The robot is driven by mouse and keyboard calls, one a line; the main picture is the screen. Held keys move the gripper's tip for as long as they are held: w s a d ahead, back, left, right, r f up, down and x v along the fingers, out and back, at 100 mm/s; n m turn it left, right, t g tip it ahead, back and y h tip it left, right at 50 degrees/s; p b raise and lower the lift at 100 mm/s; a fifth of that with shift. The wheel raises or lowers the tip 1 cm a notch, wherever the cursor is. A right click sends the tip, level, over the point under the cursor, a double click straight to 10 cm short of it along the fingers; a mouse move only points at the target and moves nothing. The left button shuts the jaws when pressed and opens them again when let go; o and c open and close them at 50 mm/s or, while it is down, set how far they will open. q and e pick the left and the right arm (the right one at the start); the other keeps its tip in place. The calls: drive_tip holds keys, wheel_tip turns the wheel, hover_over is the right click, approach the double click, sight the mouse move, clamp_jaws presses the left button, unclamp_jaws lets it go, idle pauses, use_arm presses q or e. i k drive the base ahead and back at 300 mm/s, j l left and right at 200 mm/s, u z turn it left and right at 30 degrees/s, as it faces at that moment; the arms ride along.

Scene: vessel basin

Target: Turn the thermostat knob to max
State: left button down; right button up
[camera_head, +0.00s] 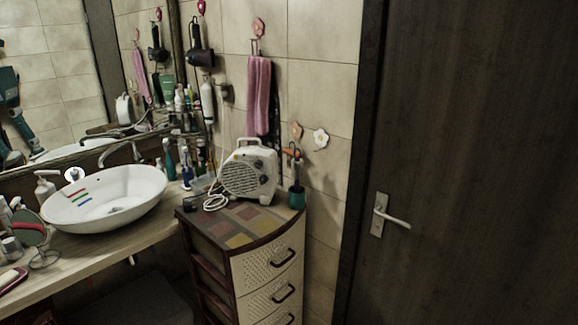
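A pale cord lies coiled at the heater's left foot. Neither of my grippers shows in the head view.
The drawer cabinet (268,265) has a patterned top with free room in front of the heater. A teal cup (297,197) with a brush stands close to the heater's right. A white basin (105,200) and bottles stand left. A dark door (480,130) is right.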

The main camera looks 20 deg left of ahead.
sight(258, 164)
drive_tip(key=i+j+z, duration=0.35)
drive_tip(key=j, duration=0.25)
drive_tip(key=j+z, duration=0.2)
drive_tip(key=j, duration=0.15)
drive_tip(key=i+j+z, duration=0.2)
drive_tip(key=j, duration=0.15)
drive_tip(key=k, duration=0.05)
